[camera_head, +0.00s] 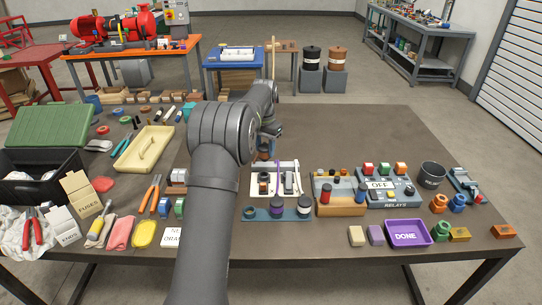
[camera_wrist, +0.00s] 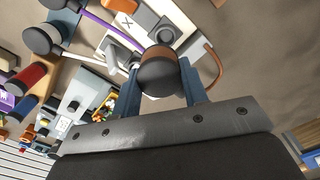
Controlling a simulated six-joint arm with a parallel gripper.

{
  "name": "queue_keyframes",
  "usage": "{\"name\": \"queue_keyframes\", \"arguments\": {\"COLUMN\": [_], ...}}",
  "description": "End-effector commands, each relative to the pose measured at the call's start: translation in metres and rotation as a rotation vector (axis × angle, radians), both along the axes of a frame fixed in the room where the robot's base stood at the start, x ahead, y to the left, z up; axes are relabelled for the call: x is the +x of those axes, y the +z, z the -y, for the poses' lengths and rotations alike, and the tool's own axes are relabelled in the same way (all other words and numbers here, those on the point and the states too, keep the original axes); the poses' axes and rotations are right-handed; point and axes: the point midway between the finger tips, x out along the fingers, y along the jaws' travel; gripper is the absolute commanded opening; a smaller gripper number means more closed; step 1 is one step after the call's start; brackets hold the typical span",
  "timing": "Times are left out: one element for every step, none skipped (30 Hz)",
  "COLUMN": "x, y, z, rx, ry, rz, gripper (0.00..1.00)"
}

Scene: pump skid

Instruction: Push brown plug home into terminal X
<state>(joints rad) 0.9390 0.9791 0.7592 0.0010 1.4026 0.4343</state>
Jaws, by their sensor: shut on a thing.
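My gripper (camera_wrist: 160,78) is shut on the brown plug (camera_wrist: 162,70), a dark round body with a brown band, seen between the two blue-grey fingers in the wrist view. A brown cable (camera_wrist: 217,65) curves beside the plug. The plug is over the white terminal board (camera_wrist: 187,42), next to a grey block (camera_wrist: 160,33); a label reading X (camera_wrist: 127,22) is close by. The plug hides what is under it, so I cannot tell how deep it sits. In the head view my gripper (camera_head: 268,136) is at the far edge of the board (camera_head: 257,171), partly behind my arm.
Purple-topped and dark plugs stand in a blue rack (camera_head: 262,214) before the board. A wooden block with cylinders (camera_head: 340,208), the relay box (camera_head: 402,198) and a purple DONE tray (camera_head: 408,238) are to the right. Bare table lies behind and right of my gripper.

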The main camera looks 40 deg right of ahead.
Motion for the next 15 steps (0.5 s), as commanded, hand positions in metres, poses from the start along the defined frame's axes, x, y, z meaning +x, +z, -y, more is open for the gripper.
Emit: {"name": "queue_keyframes", "arguments": {"x": [0.005, 0.007, 0.009, 0.01, 0.011, 0.011, 0.011, 0.011, 0.011, 0.011, 0.011, 0.011, 0.011, 0.011, 0.011], "y": [-0.001, -0.001, -0.002, -0.003, -0.004, -0.005, -0.006, -0.008, -0.01, -0.012, -0.015, -0.018, -0.021, -0.025, -0.029], "z": [0.002, 0.002, 0.003, 0.003, 0.003, 0.003, 0.003, 0.003, 0.003, 0.003, 0.003, 0.003, 0.003, 0.003, 0.003], "rx": [-0.001, -0.001, -0.001, 0.0, 0.0, 0.0, 0.0, 0.0, 0.0, 0.0, 0.0, 0.001, 0.001, 0.0, 0.001], "ry": [0.001, 0.0, 0.0, 0.0, 0.0, 0.0, 0.0, -0.001, -0.001, -0.001, -0.001, -0.001, 0.0, -0.001, -0.001], "rz": [0.001, 0.001, 0.001, 0.0, 0.0, 0.0, 0.0, 0.0, 0.0, 0.0, 0.0, 0.0, 0.0, 0.0, 0.0], "gripper": [0.12, 0.12, 0.12, 0.12, 0.12, 0.12, 0.12, 0.12, 0.12, 0.12, 0.12, 0.12, 0.12, 0.12, 0.12]}}
